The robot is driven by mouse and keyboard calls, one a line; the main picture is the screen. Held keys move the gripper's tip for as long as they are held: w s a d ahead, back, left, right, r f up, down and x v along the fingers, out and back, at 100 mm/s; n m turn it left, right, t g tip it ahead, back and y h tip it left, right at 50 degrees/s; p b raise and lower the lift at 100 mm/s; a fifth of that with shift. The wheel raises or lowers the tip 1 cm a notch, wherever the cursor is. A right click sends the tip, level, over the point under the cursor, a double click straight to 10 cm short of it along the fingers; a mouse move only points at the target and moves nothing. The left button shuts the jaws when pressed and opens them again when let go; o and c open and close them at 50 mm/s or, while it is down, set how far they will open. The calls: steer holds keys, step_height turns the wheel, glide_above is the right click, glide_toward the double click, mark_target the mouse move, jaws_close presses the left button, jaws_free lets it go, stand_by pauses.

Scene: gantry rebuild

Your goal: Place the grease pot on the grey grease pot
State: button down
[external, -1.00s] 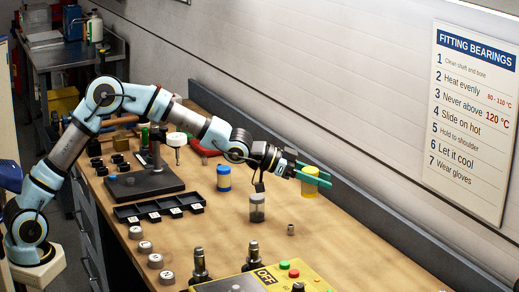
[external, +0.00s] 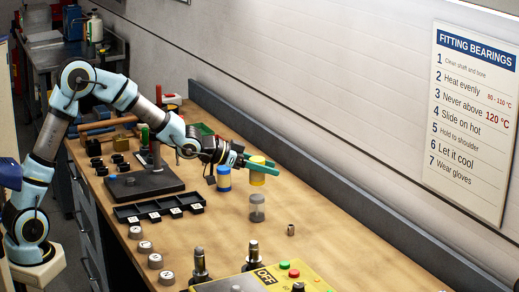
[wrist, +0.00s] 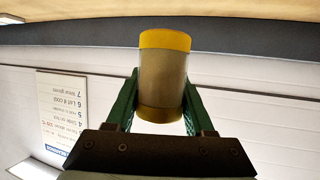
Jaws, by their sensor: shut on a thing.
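My gripper (external: 260,168) is shut on the grease pot (external: 257,177), which has a yellow top. In the wrist view the held grease pot (wrist: 163,85) shows a yellow band at each end and a dull tan body between the green fingers. The grey grease pot (external: 257,208) stands upright on the bench, with a clear-looking grey body and darker base. In the external view the held pot appears above it with a gap between them. I cannot tell whether it is exactly over it in depth. The grey pot does not show in the wrist view.
A small metal bush (external: 291,230) lies to the right. A black tray (external: 160,208) and a yellow control box (external: 270,279) are nearer.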

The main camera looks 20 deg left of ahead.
steer(key=shift+f, duration=1.8)
steer(key=shift+f, duration=0.1)
steer(key=shift+f, duration=0.15)
steer(key=shift+c, duration=1.4)
jaws_free()
steer(key=v, duration=1.2)
steer(key=shift+r, duration=0.25)
